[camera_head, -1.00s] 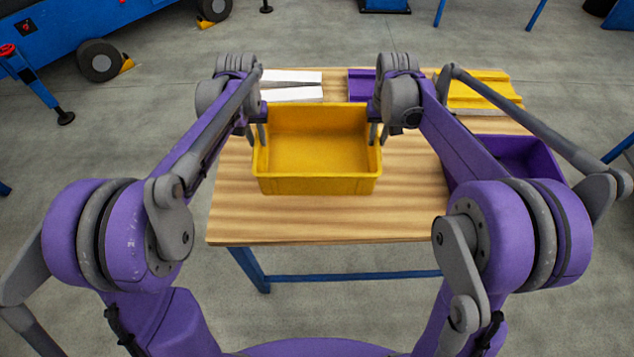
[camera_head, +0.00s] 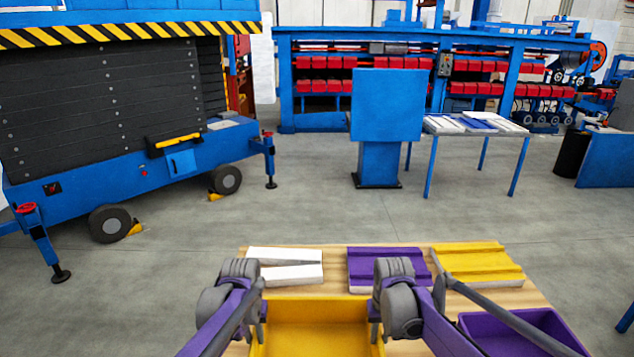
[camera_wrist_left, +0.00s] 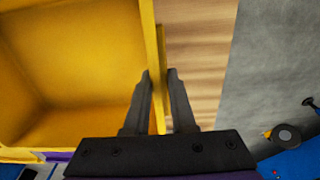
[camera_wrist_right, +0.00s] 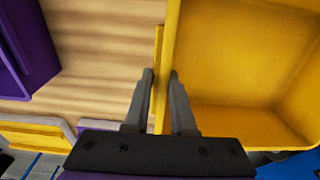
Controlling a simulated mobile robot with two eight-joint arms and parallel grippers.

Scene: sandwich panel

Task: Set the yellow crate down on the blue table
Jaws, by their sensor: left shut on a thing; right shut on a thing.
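The yellow crate (camera_head: 312,325) is empty and shows at the bottom of the head view, cut off by the frame, over the near wood-topped table (camera_head: 335,270). My left gripper (camera_head: 262,332) is shut on the crate's left wall; the left wrist view shows the wall (camera_wrist_left: 158,55) between its fingers (camera_wrist_left: 158,85). My right gripper (camera_head: 376,332) is shut on the right wall, which shows between its fingers (camera_wrist_right: 160,85) in the right wrist view. I cannot tell whether the crate touches the wood. A table with blue legs (camera_head: 430,168) stands far off, right of centre, bearing pale and blue panels.
White (camera_head: 285,266), purple (camera_head: 385,264) and yellow (camera_head: 475,260) pieces lie behind the crate. A purple crate (camera_head: 530,328) is at right. A blue console (camera_head: 388,110) stands left of the far table; a wheeled blue machine (camera_head: 130,160) is at left. Open floor lies between.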

